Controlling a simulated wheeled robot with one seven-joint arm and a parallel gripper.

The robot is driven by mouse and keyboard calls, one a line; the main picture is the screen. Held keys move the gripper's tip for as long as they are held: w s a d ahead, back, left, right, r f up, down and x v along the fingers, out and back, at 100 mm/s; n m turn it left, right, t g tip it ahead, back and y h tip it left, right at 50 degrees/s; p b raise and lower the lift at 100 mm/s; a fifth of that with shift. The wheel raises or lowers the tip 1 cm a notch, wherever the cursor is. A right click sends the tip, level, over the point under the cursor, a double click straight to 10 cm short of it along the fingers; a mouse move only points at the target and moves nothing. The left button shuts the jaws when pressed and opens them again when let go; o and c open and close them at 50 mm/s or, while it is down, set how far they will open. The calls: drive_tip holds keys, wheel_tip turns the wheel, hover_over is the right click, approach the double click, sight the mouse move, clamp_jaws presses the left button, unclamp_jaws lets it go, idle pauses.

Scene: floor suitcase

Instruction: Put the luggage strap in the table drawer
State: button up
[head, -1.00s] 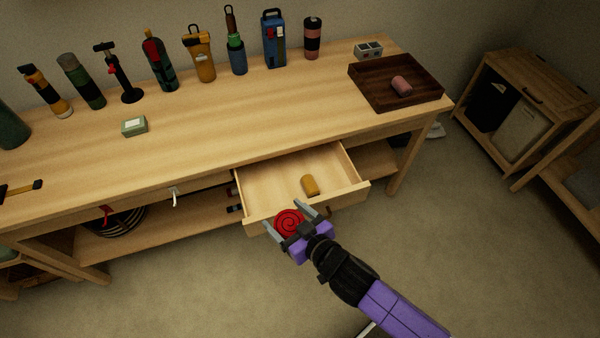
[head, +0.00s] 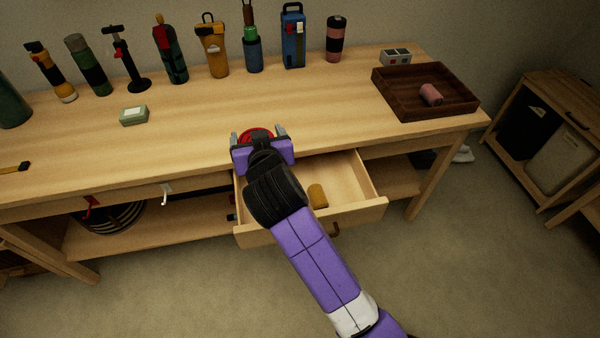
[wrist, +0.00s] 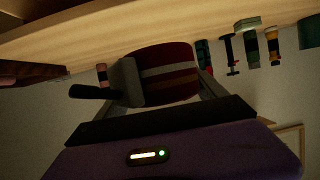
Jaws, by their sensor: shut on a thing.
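The luggage strap is a red coiled roll (head: 256,134), held between the fingers of my gripper (head: 259,136). In the wrist view the strap (wrist: 172,72) shows as a dark red roll with pale bands between the fingers. In the head view the gripper overlaps the table's front edge, at the back left of the open drawer; its exact height is unclear. The table drawer (head: 357,212) is pulled out, and a yellow-brown object (head: 317,195) lies inside. My arm hides the drawer's left part.
On the wooden table (head: 200,130) stand several bottles, a pump (head: 125,62) and a blue case (head: 293,38) along the back. A dark tray (head: 395,100) holds a pink roll (head: 431,94). A small green box (head: 134,116) sits at left. Hooks (head: 166,192) hang under the front edge.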

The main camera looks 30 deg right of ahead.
drive_tip(key=shift+w+r, duration=0.25)
drive_tip(key=shift+r, duration=0.15)
wheel_tip(320, 180, down, 20)
drive_tip(key=b, duration=0.2)
drive_tip(key=shift+r, duration=0.2)
drive_tip(key=shift+d+f+b, duration=0.1)
drive_tip(key=shift+f+b, duration=0.55)
drive_tip(key=shift+b, duration=0.2)
drive_tip(key=o, duration=1.5)
drive_tip(key=v, duration=0.4)
drive_tip(key=p+v, duration=0.1)
drive_tip(key=v, duration=0.3)
drive_tip(key=r+v, duration=0.1)
drive_tip(key=v, duration=0.3)
drive_tip(key=shift+w+r, duration=0.1)
drive_tip(key=shift+r, duration=0.1)
